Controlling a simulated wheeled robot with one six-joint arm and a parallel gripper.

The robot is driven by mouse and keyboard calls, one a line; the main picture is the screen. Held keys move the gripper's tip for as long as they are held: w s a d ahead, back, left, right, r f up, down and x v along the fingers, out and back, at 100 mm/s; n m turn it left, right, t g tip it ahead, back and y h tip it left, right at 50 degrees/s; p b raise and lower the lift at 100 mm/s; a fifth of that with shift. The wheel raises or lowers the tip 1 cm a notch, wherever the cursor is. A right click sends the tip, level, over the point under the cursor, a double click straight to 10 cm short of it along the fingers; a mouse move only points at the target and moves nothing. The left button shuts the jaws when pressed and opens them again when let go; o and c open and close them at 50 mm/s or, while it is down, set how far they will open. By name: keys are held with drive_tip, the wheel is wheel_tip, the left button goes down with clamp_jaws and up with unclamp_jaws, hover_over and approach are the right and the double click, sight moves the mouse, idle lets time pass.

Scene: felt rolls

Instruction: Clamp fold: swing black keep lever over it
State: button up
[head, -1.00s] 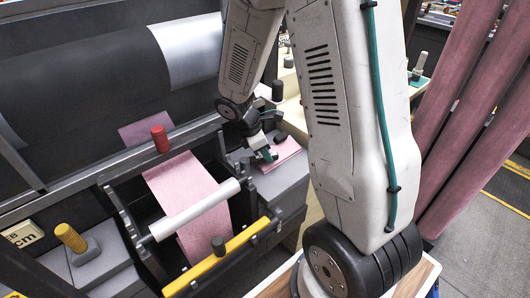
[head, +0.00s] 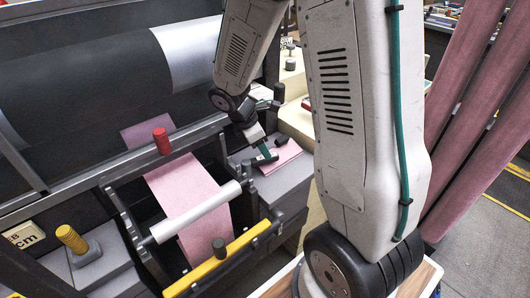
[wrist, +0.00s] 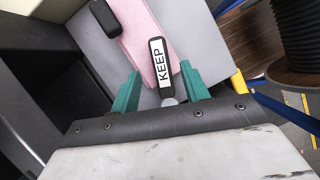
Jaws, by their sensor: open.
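The black keep lever (wrist: 159,66) carries a white KEEP label and lies between my gripper's two green fingers in the wrist view. The pink felt fold (wrist: 138,32) lies on a grey block, and the lever overlaps it in that view. I cannot tell whether the lever presses on it. The fold also shows in the head view (head: 284,160), at the right end of the machine. My gripper (wrist: 160,90) is open, with a finger on each side of the lever and visible gaps. In the head view my gripper (head: 264,156) is low beside the fold.
A black block (wrist: 104,17) sits at the fold's far end. Pink felt rolls (head: 480,110) lean at the right. A dark spool (wrist: 302,45) is right of the lever.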

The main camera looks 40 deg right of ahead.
sight(257, 159)
drive_tip(key=shift+v, duration=2.05)
